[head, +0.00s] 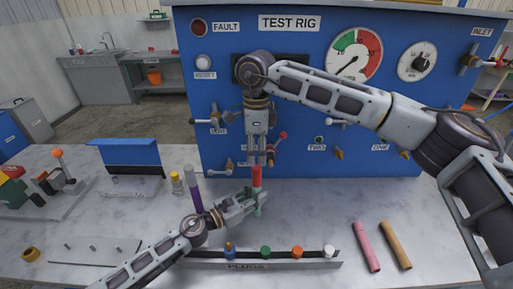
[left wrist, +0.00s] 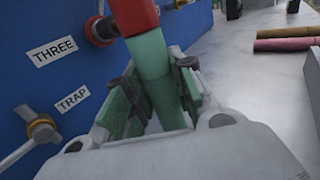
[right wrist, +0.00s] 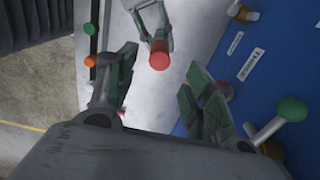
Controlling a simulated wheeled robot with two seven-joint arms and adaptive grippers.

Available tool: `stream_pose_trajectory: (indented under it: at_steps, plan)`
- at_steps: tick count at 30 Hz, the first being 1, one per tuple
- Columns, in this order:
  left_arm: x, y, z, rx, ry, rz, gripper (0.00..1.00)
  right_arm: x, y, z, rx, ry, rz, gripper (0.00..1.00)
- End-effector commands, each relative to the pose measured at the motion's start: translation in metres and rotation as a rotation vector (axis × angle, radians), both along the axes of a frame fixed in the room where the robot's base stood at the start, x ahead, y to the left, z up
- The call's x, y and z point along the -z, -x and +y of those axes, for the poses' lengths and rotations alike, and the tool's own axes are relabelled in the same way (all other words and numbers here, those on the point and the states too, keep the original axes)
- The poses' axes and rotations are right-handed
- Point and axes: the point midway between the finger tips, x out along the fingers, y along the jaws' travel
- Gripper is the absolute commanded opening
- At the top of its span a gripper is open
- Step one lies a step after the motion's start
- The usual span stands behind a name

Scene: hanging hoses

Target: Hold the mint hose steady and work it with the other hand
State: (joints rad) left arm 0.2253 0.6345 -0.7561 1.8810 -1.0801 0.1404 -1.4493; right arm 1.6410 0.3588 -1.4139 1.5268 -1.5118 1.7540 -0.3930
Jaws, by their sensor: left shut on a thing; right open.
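The mint hose (head: 259,210) stands roughly upright in front of the test rig, with a red cap-like piece (head: 256,178) on its upper end. My left gripper (head: 256,203) is shut on the mint hose just below the red piece. In the left wrist view the hose (left wrist: 153,60) shows between the pads, with the red piece (left wrist: 135,15) above. My right gripper (head: 260,162) points down from above and is open and empty. In the right wrist view the red piece (right wrist: 159,57) appears between and beyond the open fingers; whether they reach around it I cannot tell.
The blue test rig (head: 290,100), with its valves and ports, stands close behind. A plug rack (head: 200,264) with several coloured plugs lies in front. A pink hose (head: 366,246) and a tan hose (head: 396,245) lie at right. A purple tube (head: 195,190) stands at left.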

Motion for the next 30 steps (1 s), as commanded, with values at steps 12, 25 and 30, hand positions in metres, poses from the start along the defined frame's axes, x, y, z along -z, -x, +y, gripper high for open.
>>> stream_pose_trajectory:
  at_steps: [12, 25, 30]
  plan:
    - [0.000, 0.000, 0.000, -0.001, -0.001, -0.001, 0.01, 0.048, 0.000, -0.001, 0.001, 0.001, 0.003, 0.51]
    - [0.000, 0.000, 0.000, -0.001, -0.001, -0.001, 0.01, 0.096, 0.000, -0.001, 0.002, 0.001, 0.002, 0.51]
    - [0.000, 0.000, 0.000, -0.001, -0.001, -0.001, 0.01, 0.106, 0.000, -0.001, 0.002, 0.001, 0.002, 0.51]
